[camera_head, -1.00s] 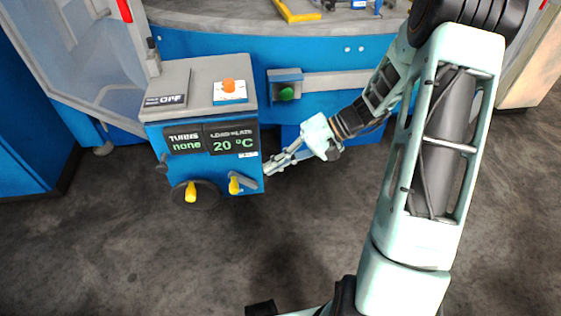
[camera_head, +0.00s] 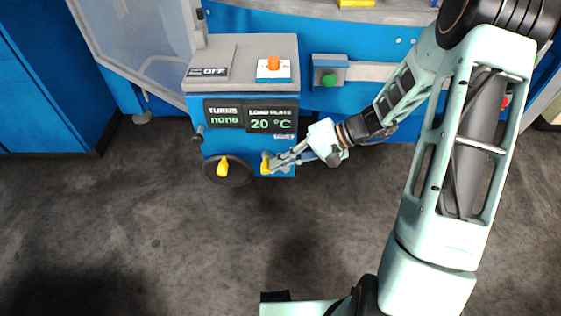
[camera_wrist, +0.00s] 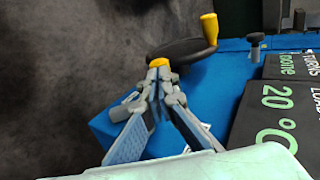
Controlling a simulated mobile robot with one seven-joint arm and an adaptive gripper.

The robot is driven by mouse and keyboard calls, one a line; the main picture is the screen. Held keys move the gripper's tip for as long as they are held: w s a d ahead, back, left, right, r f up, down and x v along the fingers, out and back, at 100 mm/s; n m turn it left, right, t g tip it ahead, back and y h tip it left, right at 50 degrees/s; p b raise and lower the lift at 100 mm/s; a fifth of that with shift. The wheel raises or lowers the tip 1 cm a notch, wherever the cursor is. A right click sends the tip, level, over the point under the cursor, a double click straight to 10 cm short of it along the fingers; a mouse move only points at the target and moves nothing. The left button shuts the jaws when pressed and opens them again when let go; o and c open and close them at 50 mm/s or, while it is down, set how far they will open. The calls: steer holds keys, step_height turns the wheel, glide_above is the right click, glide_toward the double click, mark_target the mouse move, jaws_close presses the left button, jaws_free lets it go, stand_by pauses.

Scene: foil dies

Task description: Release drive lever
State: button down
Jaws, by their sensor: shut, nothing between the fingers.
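The drive lever, a grey arm with a yellow end (camera_head: 265,163), is on the lower front of the blue console (camera_head: 240,150). Its yellow end shows in the wrist view (camera_wrist: 158,62) right at my fingertips. My gripper (camera_head: 274,163) comes in from the right in the head view, and its tips overlap the lever there. In the wrist view my gripper (camera_wrist: 157,78) has its fingers together with nothing held between them. I cannot tell whether the tips touch the lever. Most of the lever's grey arm is hidden behind the fingers.
A dark handwheel (camera_head: 228,172) with a yellow knob (camera_head: 222,166) is just left of the lever. The console display (camera_head: 270,122) reads 20 °C. An orange button (camera_head: 273,63) is on top, and a green button (camera_head: 329,80) is to the right. The floor in front is clear.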

steer(key=shift+a+f+b, duration=0.25)
steer(key=shift+a+b, duration=0.55)
steer(key=shift+b, duration=0.3)
steer(key=shift+r, duration=0.1)
